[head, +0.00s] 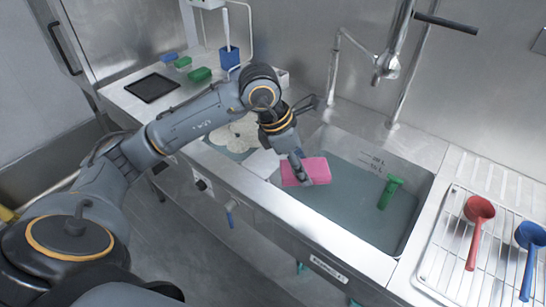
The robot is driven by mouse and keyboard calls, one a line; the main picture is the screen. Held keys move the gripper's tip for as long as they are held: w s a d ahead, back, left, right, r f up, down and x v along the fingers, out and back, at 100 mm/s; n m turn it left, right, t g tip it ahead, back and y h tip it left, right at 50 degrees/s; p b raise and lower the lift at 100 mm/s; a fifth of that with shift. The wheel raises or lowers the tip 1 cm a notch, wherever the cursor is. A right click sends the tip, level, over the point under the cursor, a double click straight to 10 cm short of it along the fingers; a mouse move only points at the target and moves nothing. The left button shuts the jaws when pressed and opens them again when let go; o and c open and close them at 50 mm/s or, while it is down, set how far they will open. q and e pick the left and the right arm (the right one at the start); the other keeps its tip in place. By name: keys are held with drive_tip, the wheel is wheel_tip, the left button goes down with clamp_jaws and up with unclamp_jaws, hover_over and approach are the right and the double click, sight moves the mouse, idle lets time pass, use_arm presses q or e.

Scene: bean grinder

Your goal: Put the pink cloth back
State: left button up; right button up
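The pink cloth (318,167) is a folded pink block at the left end of the sink basin, near its front rim. My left gripper (301,170) points down at it, and a dark finger lies across the cloth's middle. The other finger is not clear, so I cannot tell whether the gripper is shut on the cloth or only touching it. I also cannot tell whether the cloth rests on the rim or hangs above the water. My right gripper is not in view.
The sink (345,212) holds greyish water and a green brush-like item (388,192). A wire rack (449,236) to the right carries a red scoop (478,212) and a blue scoop (529,240). A faucet (387,65) rises behind. A black tray (152,87) and small containers (199,74) stand back left.

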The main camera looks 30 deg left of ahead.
use_arm(q)
drive_tip(key=w+a+n+t+y, duration=0.25)
drive_tip(key=a+n, duration=0.25)
drive_tip(key=n, duration=0.4)
drive_tip(key=p, duration=0.3)
hover_over(271, 157)
drive_tip(key=shift+n+g+y, duration=0.3)
drive_tip(key=shift+g+y, duration=0.05)
drive_tip(key=f, duration=0.5)
drive_tip(key=d+f, duration=0.1)
drive_tip(key=f, duration=0.2)
drive_tip(key=shift+s, duration=0.35)
drive_tip(key=shift+w+a+f, duration=0.25)
drive_tip(key=shift+a+f, duration=0.15)
drive_tip(key=shift+f, duration=0.15)
wheel_tip(271, 157, down, 2)
drive_tip(key=shift+f+p, duration=0.1)
drive_tip(key=shift+p, duration=0.6)
drive_tip(key=shift+w+f, duration=0.1)
drive_tip(key=shift+f, duration=0.25)
drive_tip(key=shift+a+f, duration=0.1)
drive_tip(key=shift+f, duration=0.1)
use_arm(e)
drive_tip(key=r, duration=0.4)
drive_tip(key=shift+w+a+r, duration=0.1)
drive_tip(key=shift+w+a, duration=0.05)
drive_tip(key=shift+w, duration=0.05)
use_arm(q)
drive_tip(key=shift+f, duration=0.1)
